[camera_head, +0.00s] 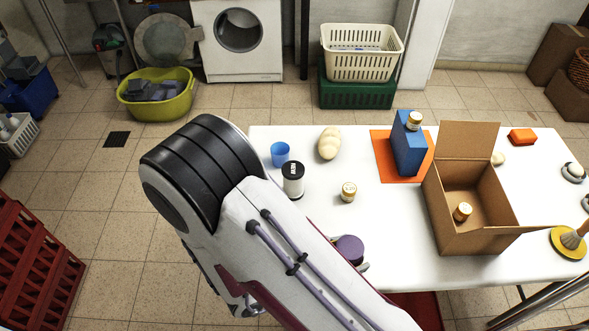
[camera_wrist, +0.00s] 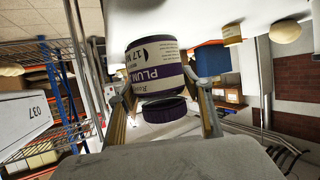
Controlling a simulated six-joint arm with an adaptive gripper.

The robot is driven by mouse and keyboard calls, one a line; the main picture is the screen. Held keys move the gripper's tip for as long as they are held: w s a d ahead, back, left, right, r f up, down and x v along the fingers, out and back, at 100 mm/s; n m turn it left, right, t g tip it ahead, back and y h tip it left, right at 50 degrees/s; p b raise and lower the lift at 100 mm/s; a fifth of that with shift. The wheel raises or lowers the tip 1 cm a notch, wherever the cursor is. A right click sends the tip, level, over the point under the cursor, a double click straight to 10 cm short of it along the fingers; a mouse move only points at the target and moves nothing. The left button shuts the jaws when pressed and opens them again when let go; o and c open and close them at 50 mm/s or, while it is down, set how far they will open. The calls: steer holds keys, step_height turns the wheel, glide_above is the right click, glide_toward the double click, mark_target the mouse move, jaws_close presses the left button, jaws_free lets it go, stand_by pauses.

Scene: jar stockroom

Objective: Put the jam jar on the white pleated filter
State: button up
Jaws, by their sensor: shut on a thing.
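The jam jar (camera_head: 349,249) has a purple lid and shows partly past my arm, over the front left of the white table. In the wrist view the jar (camera_wrist: 158,66) shows a purple and cream label with "PLUM". My gripper (camera_wrist: 160,92) is shut on it, a finger on each side. Its base and any gap to the table are hidden in the head view. A white cylinder with a black top (camera_head: 292,182) stands upright at the table's left and looks like the filter; pleats are too small to make out. The jar is apart from it, nearer the front.
Near the cylinder are a blue cup (camera_head: 280,153), a pale lumpy thing (camera_head: 329,143) and a small gold-lidded jar (camera_head: 348,192). A blue block (camera_head: 408,150) with a jar on top stands on an orange mat (camera_head: 384,163). An open cardboard box (camera_head: 479,240) is at right.

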steer(key=w+a+r, duration=0.2)
steer(key=w+a, duration=0.1)
steer(key=w, duration=0.3)
steer(key=w+a+r, duration=0.3)
steer(key=w+a, duration=0.1)
steer(key=w, duration=0.2)
step_height(320, 180, up, 12)
steer(key=r+n+t+y, duration=0.1)
steer(key=n+t+y, duration=0.1)
steer(key=n+t, duration=0.1)
glide_above(293, 169)
steer(key=shift+w+f, duration=0.1)
steer(key=shift+f, duration=0.1)
step_height(293, 169, down, 6)
steer(key=shift+f, duration=0.15)
steer(key=shift+f, duration=1.85)
steer(key=shift+f, duration=0.1)
